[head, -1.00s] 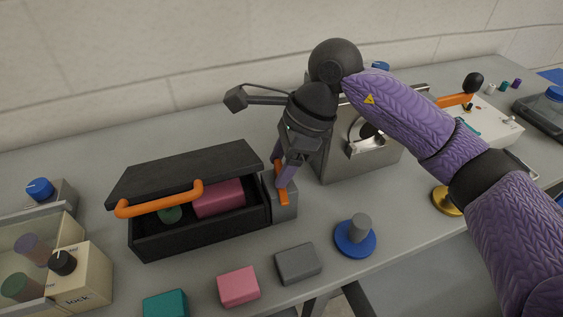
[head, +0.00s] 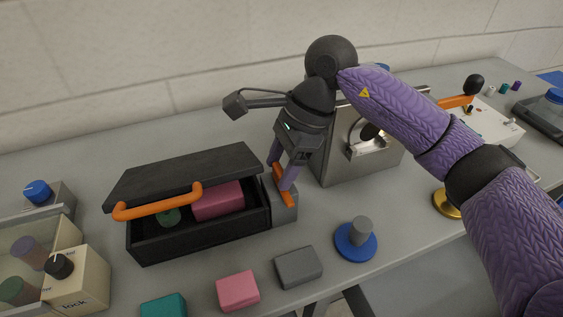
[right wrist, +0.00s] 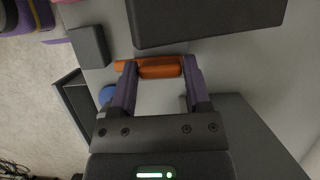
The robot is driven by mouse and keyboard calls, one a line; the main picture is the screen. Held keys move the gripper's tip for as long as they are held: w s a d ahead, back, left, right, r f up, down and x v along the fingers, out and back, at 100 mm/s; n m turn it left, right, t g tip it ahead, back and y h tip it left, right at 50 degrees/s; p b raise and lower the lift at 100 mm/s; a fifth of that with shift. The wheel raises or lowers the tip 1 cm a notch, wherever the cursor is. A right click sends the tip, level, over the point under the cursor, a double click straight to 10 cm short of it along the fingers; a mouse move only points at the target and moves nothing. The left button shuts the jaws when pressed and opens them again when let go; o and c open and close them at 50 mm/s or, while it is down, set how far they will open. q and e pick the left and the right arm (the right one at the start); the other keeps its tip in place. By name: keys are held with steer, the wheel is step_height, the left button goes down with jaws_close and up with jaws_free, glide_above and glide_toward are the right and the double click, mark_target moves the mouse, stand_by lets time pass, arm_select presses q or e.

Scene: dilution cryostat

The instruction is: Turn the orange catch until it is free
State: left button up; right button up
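The orange catch (head: 283,188) sits on a small grey block (head: 284,209) at the right end of a black box (head: 200,236). My right gripper (head: 282,176) reaches down onto the catch from above. In the right wrist view the thick part of the catch (right wrist: 160,68) fills the gap between the fingertips of my right gripper (right wrist: 160,66), with a thinner end sticking out past the left finger. The fingers look closed against it. The fingers hide part of the catch in the head view. My left gripper is out of view.
The black box's lid (head: 185,172), with an orange handle (head: 158,205), is raised over a pink block (head: 218,201). A metal case (head: 352,160) stands close behind my right gripper. A grey block (head: 298,267) and a blue-based peg (head: 356,242) lie in front.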

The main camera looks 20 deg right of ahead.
steer(key=o, duration=0.4)
steer(key=shift+c, duration=0.2)
steer(key=p+v, duration=0.3)
steer(key=v, duration=0.7)
